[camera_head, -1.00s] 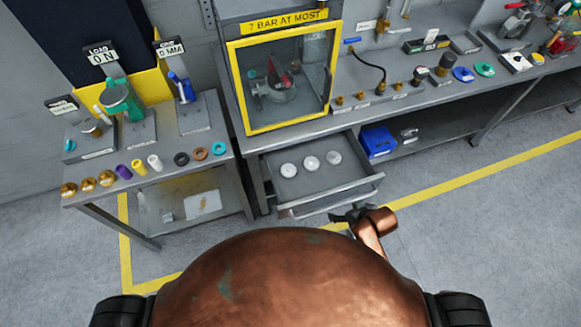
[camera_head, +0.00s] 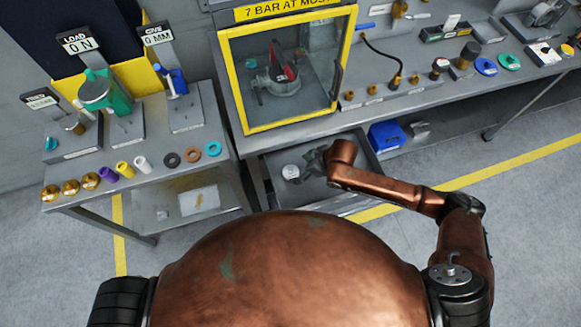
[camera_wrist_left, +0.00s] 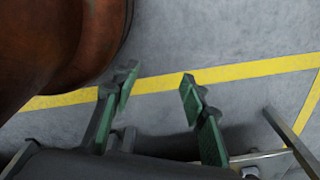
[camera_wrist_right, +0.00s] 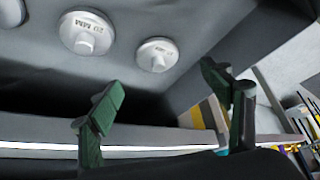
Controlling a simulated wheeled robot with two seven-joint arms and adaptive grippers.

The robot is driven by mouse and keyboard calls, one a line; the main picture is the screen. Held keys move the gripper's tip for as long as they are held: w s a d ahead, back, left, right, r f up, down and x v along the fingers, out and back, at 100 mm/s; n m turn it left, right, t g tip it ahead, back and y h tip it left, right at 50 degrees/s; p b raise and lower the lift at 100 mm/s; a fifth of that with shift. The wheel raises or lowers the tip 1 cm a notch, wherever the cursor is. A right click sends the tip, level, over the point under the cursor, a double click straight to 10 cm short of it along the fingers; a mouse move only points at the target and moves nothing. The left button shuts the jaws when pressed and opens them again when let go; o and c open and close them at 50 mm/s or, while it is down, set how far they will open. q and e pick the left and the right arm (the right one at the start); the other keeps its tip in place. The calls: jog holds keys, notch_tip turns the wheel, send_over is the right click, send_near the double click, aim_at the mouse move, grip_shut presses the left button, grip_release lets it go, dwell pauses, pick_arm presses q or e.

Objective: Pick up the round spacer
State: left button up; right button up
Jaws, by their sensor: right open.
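Round pale spacers with raised knobs lie in the open drawer. One spacer (camera_head: 291,171) shows in the head view; my right arm hides the others. In the right wrist view a spacer marked 20 MM (camera_wrist_right: 87,33) is at upper left, another spacer (camera_wrist_right: 157,55) is right of it, and a third is cut off at the left edge. My right gripper (camera_head: 315,163) is over the drawer, its fingers (camera_wrist_right: 165,95) apart and empty, not touching any spacer. My left gripper (camera_wrist_left: 158,88) has its fingers apart above the floor, with nothing between them.
The drawer (camera_head: 362,185) is pulled out below the bench, under the yellow-framed cabinet (camera_head: 246,130). A blue box (camera_head: 385,135) is on the shelf to its right. A side table (camera_head: 225,163) with several rings and cylinders stands left. Floor in front is clear.

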aim_at(291, 170)
jog(key=x, duration=0.2)
jog(key=shift+w+f, duration=0.15)
jog(key=shift+f, duration=0.1)
jog(key=shift+w+a+f, duration=0.1)
jog(key=shift+a+f, duration=0.15)
jog(key=x, duration=0.3)
jog(key=shift+w+a+f+b, duration=0.15)
jog(key=shift+w+a+b, duration=0.05)
jog(key=shift+a+b, duration=0.15)
jog(key=shift+a+f, duration=0.15)
jog(key=shift+f, duration=0.1)
jog(key=shift+w+a+f, duration=0.1)
pick_arm(q)
jog(key=shift+s+f, duration=0.4)
jog(key=shift+s, duration=0.1)
pick_arm(e)
jog(key=shift+c, duration=0.5)
jog(key=c, duration=0.6)
pick_arm(q)
jog(key=shift+s+a, duration=0.1)
jog(key=shift+s, duration=0.3)
pick_arm(e)
jog(key=c, duration=0.7)
